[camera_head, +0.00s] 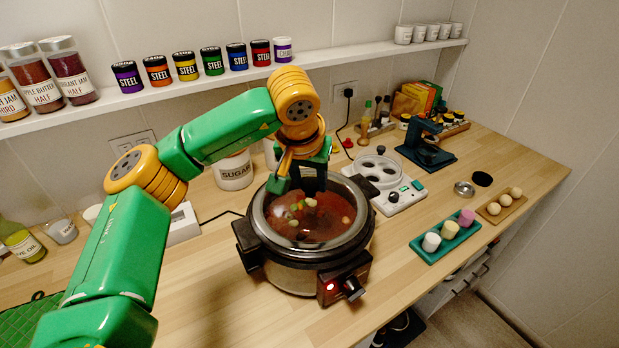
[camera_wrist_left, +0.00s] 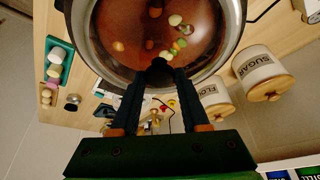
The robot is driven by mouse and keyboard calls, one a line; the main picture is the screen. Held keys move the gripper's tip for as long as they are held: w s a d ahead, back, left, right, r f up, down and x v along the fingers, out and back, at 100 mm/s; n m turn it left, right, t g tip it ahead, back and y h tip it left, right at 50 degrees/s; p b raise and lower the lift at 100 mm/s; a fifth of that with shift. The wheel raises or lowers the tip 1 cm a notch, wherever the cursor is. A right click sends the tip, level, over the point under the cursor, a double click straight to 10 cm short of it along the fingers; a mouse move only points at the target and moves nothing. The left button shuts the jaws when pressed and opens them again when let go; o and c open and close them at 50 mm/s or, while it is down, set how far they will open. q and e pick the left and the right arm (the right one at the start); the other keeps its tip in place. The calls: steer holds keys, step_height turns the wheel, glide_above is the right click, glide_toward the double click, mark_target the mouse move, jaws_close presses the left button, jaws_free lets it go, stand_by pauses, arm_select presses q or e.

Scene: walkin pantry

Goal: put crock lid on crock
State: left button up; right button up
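The crock (camera_head: 290,278) is a round steel slow cooker with black handles and a lit red light, standing on the counter. Red stew with vegetable pieces shows inside it. The lid (camera_head: 262,226) looks like clear glass with a steel rim, lined up over the crock's mouth; I cannot tell whether it rests fully or hovers slightly. My left gripper (camera_head: 311,186) points down over the crock. In the left wrist view its fingers (camera_wrist_left: 160,84) close in on the lid's black knob (camera_wrist_left: 159,70). My right gripper is not in view.
A sugar canister (camera_head: 234,172) stands behind. A shelf of jars (camera_head: 185,90) runs above. The front counter is clear.

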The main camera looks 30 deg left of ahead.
arm_select(q)
steer(key=o, duration=0.5)
steer(key=b+v, duration=0.1)
steer(key=v, duration=0.6)
steer(key=shift+s+r, duration=0.1)
steer(key=shift+s, duration=0.05)
